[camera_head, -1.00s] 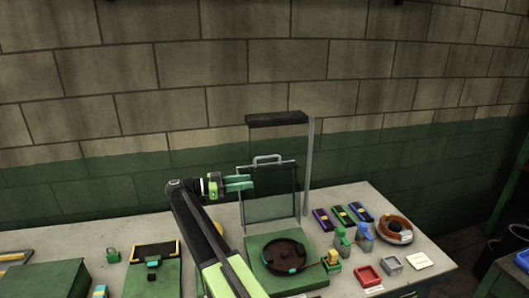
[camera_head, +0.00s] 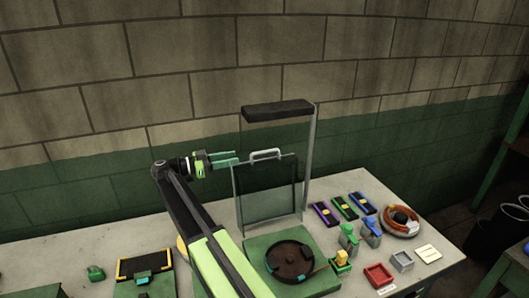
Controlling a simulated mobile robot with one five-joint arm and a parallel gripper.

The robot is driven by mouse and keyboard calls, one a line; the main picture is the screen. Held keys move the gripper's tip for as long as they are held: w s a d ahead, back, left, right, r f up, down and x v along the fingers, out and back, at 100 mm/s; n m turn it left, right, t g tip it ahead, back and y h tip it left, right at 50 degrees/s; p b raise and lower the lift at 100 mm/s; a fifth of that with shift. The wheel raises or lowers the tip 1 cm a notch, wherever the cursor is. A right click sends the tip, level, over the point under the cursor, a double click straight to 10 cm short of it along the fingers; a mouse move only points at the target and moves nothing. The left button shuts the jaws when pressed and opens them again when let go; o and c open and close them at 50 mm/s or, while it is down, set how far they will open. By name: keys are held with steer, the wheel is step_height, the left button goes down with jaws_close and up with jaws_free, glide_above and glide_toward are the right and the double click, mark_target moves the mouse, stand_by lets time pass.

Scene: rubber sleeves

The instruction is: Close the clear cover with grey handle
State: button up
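The clear cover (camera_head: 266,190) stands raised, near upright, at the back of a green base (camera_head: 318,262). Its grey handle (camera_head: 265,154) is on the top edge. A dark round part (camera_head: 290,260) with a teal piece lies on the base in front of the cover. My gripper (camera_head: 236,158) is left of the cover's upper left corner, with its teal fingers pointing right. The fingertips are close to the cover's left edge in the picture; I cannot tell whether they touch it. The gripper holds nothing visible, and the gap between the fingers is too small to judge.
A dark bar (camera_head: 278,111) on a grey post (camera_head: 309,165) rises behind the cover.

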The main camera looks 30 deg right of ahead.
mark_target(275, 150)
steer(key=x, duration=1.3)
steer(key=shift+s+d, duration=0.25)
steer(key=shift+d, duration=0.05)
jaws_close()
stand_by(0.5)
